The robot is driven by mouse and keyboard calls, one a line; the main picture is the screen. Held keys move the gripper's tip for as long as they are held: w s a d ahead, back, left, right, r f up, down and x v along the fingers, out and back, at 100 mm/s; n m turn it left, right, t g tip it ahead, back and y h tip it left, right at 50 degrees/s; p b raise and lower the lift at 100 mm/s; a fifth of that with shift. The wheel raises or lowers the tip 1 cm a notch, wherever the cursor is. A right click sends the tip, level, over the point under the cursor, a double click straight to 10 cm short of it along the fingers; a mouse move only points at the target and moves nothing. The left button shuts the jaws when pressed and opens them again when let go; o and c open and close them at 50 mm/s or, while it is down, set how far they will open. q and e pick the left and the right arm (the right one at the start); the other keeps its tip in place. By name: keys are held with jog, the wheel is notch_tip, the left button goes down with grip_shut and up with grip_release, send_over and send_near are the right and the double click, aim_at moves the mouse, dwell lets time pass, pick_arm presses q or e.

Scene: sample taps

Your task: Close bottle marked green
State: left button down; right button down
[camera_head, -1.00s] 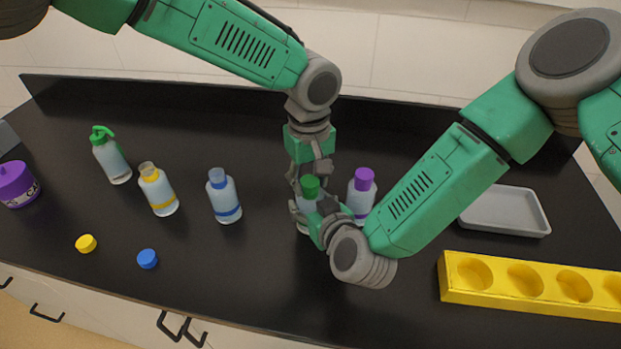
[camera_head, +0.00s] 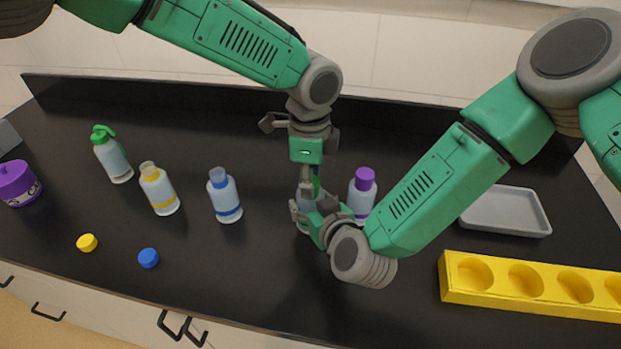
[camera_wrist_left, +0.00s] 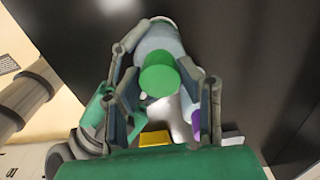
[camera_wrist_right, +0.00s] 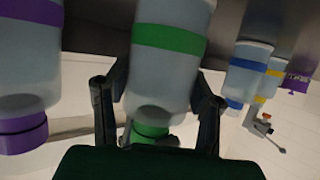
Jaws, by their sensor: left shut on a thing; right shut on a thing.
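The green-banded bottle (camera_wrist_right: 165,60) is a clear bottle between the fingers of my right gripper (camera_wrist_right: 158,105), which is shut on it. In the head view the bottle (camera_head: 305,222) is mostly hidden by both grippers. The green cap (camera_wrist_left: 160,80) sits at the bottle's mouth. In the right wrist view the cap (camera_wrist_right: 150,130) is at the neck; how tightly it sits cannot be told. My left gripper (camera_wrist_left: 165,75) reaches down from above and is shut on the cap, with fingers on both sides of it.
A purple-capped bottle (camera_head: 362,194) stands close on the right. Loose yellow (camera_head: 87,243) and blue (camera_head: 148,258) caps lie in front. A tray (camera_head: 507,212) and yellow rack (camera_head: 530,287) are right.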

pick_arm(q)
jog(key=m, duration=0.4)
jog(key=shift+w+r, duration=0.15)
jog(key=shift+w, duration=0.15)
pick_arm(e)
jog(key=shift+s+a, duration=0.25)
pick_arm(q)
jog(key=c, duration=1.2)
grip_release()
jog(key=shift+o, duration=0.4)
jog(key=shift+s, duration=0.1)
pick_arm(e)
jog(key=shift+w+d, duration=0.15)
pick_arm(q)
jog(key=shift+s+r, duration=0.15)
jog(key=shift+r, duration=2)
jog(key=shift+c, duration=0.2)
pick_arm(e)
jog(key=shift+w, duration=0.1)
